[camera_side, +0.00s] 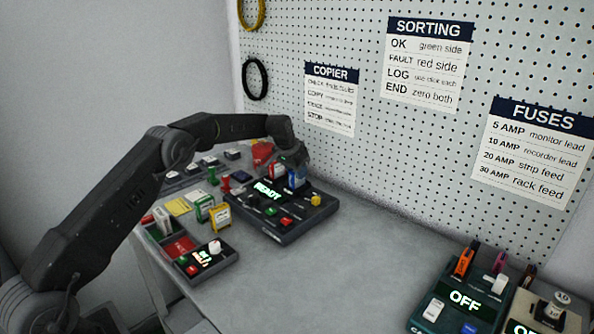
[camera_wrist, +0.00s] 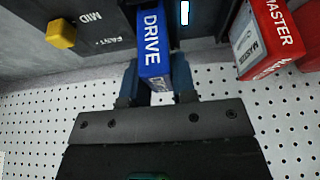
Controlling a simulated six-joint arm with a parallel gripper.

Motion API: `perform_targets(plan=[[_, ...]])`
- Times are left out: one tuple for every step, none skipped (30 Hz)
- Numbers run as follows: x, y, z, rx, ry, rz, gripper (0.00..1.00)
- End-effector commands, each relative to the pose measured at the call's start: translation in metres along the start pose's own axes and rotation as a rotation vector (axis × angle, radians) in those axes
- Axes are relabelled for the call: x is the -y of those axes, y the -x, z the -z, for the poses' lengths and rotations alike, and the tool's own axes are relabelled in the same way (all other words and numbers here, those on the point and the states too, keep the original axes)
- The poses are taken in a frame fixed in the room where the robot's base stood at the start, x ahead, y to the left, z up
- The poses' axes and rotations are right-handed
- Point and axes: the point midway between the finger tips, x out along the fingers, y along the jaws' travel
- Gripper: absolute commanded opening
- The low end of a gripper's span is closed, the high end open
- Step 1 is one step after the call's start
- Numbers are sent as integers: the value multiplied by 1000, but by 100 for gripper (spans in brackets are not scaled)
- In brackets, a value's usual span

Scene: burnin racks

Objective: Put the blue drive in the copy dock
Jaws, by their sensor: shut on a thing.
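The blue drive (camera_wrist: 152,42), marked DRIVE, is between the fingers of my gripper (camera_wrist: 156,82) in the wrist view. My gripper is shut on it. In the side view the blue drive (camera_side: 296,178) is upright at the back of the black copy dock (camera_side: 290,233), partly hidden by my gripper (camera_side: 297,168). I cannot tell whether it is seated in a slot or just above one. The dock's display (camera_side: 268,190) reads READY. A red drive marked MASTER (camera_wrist: 268,38) stands beside the blue drive, to its right in the wrist view.
The dock has a yellow knob (camera_wrist: 62,33) and red and green buttons. The pegboard (camera_side: 400,150) rises close behind. The table (camera_side: 350,270) right of the dock is clear up to a teal box (camera_side: 460,305) reading OFF.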

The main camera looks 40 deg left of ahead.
Motion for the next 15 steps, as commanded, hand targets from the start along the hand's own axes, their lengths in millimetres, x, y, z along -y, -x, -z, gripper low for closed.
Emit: perform_targets(plan=[[0,0,0,-1,0,0,0],[0,0,0,-1,0,0,0],[0,-1,0,-1,0,0,0],[0,-1,0,-1,0,0,0],[0,-1,0,-1,0,0,0],[0,-2,0,-1,0,0,0],[0,-2,-1,-1,0,0,0],[0,-2,-1,-1,0,0,0],[0,-2,-1,-1,0,0,29],[0,-2,-1,-1,0,0,32],[0,-2,-1,-1,0,0,35],[0,-2,-1,0,0,0,39],[0,-2,-1,0,0,0,42],[0,-2,-1,0,0,0,44],[0,-2,-1,0,0,0,48]])
